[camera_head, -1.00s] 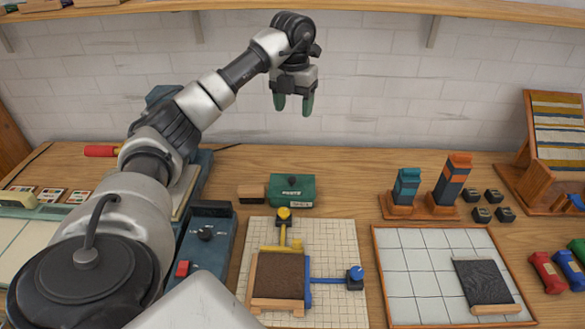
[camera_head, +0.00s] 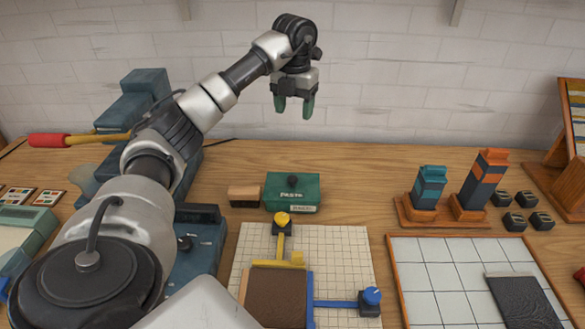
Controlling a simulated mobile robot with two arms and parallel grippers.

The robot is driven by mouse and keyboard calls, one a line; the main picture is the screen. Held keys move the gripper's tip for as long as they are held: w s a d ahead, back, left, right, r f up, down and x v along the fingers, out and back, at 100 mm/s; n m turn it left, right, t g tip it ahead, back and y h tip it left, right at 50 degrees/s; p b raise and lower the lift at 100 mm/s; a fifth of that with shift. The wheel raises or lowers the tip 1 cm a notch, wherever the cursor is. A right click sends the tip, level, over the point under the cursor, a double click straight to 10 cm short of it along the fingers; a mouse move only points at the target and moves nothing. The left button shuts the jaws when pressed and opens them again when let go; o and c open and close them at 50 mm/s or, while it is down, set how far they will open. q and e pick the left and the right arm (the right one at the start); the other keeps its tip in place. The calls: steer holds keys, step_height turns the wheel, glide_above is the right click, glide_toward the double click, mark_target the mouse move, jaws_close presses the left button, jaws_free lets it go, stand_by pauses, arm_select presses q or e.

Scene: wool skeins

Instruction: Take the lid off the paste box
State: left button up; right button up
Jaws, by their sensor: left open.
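The paste box (camera_head: 291,197) is a small green box with a pale label on its front, standing on the wooden bench behind the gridded board. Its green lid (camera_head: 308,182) is on top and carries a dark round knob (camera_head: 292,181). My left gripper (camera_head: 294,110) hangs above and a little behind the box, fingers pointing down, open and empty. It is well apart from the lid. My right gripper is not in view.
A brown-topped block (camera_head: 244,196) stands just left of the box. In front lies a gridded board (camera_head: 345,250) with yellow and blue clamps. Two banded holders (camera_head: 428,188) stand to the right. Bare bench (camera_head: 360,200) lies between.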

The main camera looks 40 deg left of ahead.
arm_select(q)
steer(key=b, duration=0.9)
glide_toward(292, 178)
steer(key=shift+w+f+b, duration=0.25)
steer(key=shift+w+b, duration=0.05)
steer(key=shift+b, duration=0.15)
step_height(292, 178, down, 4)
steer(key=shift+r, duration=0.2)
steer(key=shift+s+f, duration=0.2)
steer(key=shift+f, duration=3)
steer(key=c, duration=1)
